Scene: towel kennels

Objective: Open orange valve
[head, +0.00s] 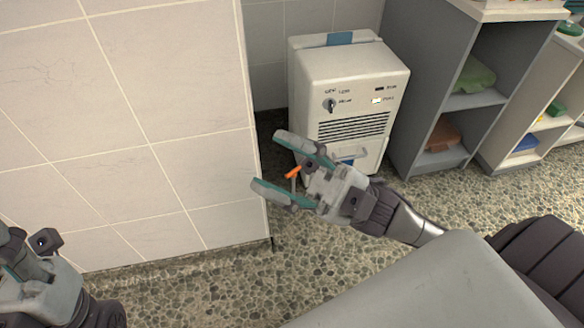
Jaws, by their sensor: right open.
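The orange valve handle (293,172) shows as a small orange lever low down beside the white machine, in the dark gap by the tiled wall. My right gripper (265,162) is open, its two teal-edged fingers spread to the left, and the orange lever shows between them in the picture. I cannot tell whether the gripper touches the valve. The valve's body is mostly hidden behind the gripper. My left gripper (15,255) is at the lower left edge, partly cut off, and its fingertips do not show clearly.
A white machine (345,85) with a knob and vent slats stands behind my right gripper. A tiled wall (120,120) fills the left. Grey shelves (425,90) with a folded green towel (474,76) and a brown towel (443,135) stand at the right. The pebbled floor (330,270) is clear in front.

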